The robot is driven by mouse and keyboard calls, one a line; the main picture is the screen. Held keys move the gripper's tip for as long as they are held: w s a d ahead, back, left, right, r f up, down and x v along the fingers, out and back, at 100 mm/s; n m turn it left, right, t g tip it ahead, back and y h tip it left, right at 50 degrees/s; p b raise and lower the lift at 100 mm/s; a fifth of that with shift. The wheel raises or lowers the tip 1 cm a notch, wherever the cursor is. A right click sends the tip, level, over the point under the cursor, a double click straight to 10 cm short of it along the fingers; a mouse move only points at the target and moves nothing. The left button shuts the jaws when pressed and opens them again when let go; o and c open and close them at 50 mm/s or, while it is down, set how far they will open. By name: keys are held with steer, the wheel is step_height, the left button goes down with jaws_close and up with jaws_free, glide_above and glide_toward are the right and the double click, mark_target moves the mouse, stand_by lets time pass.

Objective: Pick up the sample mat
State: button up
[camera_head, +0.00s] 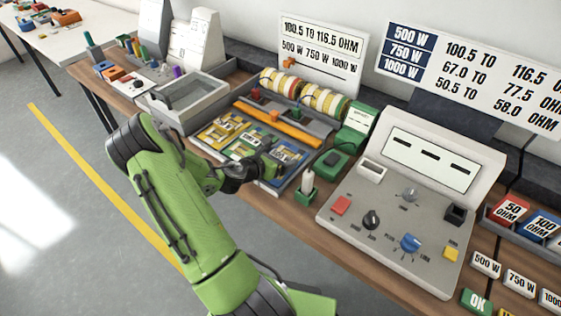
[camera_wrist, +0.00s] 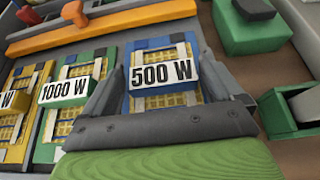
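Three mats lie side by side in a grey tray on the bench: a yellow one (camera_head: 220,132), a green one (camera_head: 245,146) and a blue one (camera_head: 290,153). In the wrist view the blue mat (camera_wrist: 161,103) carries a white "500 W" label (camera_wrist: 163,74), and the green mat (camera_wrist: 62,128) a "1000 W" label (camera_wrist: 66,91). The task's sample mat is not marked apart from the others. My gripper (camera_wrist: 162,75) is open over the blue mat, one finger towards each side of it. In the head view my gripper (camera_head: 266,166) partly hides this mat. Contact cannot be told.
An orange bar (camera_head: 275,119) crosses the tray behind the mats, with striped rolls (camera_head: 322,99) beyond. A green block (camera_head: 331,160) and a green holder (camera_head: 306,191) stand right of the tray. A sloped control panel (camera_head: 392,228) stands farther right. An open grey bin (camera_head: 187,101) is left.

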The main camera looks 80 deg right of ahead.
steer(key=c, duration=0.8)
steer(key=shift+o, duration=0.2)
step_height(320, 180, up, 10)
steer(key=p, duration=0.3)
